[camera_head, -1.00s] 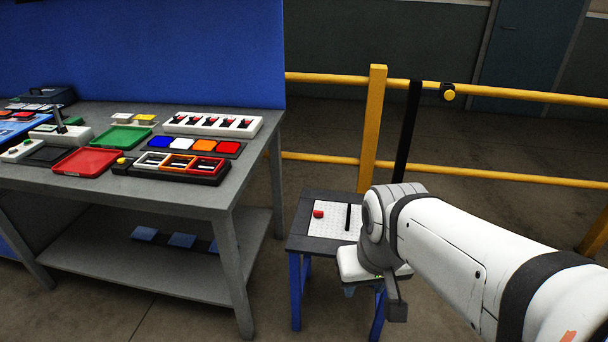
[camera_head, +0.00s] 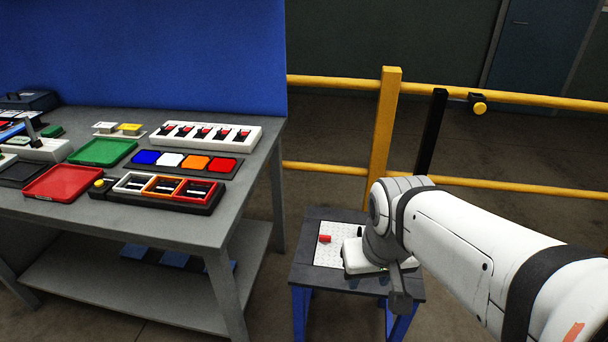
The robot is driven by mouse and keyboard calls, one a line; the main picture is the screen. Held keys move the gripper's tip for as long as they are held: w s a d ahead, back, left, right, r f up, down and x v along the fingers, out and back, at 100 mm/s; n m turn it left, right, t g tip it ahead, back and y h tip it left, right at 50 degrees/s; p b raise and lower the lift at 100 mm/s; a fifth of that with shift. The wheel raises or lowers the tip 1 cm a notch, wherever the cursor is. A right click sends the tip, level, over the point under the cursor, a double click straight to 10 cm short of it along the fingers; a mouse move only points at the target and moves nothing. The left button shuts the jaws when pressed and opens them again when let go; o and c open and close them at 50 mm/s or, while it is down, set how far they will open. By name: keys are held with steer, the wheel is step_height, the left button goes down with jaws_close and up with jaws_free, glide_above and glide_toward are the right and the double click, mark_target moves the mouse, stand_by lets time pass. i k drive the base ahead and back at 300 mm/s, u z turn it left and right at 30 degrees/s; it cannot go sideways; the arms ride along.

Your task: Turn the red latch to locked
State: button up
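A small red piece (camera_head: 325,239), which looks like the latch, sits on the left part of a white dotted plate (camera_head: 327,258) on a low dark stand. Any locked or unlocked marking is too small to read. A short black upright part (camera_head: 360,231) shows at the right of the plate, partly hidden by my arm. My gripper (camera_head: 366,258) is just right of the red piece in the picture, over the right part of the plate and apart from the red piece.
A grey workbench (camera_head: 232,205) at the left holds a red tray (camera_head: 62,183), a green tray (camera_head: 103,152), coloured squares and a white panel (camera_head: 248,134) with several red-marked switches. A black post (camera_head: 432,130) and yellow railing (camera_head: 385,130) stand behind the low stand (camera_head: 300,270).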

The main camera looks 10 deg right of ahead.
mark_target(325, 239)
steer(key=i, duration=0.45)
steer(key=u, duration=0.9)
steer(key=k, duration=0.95)
steer(key=z, duration=0.25)
steer(key=i, duration=1)
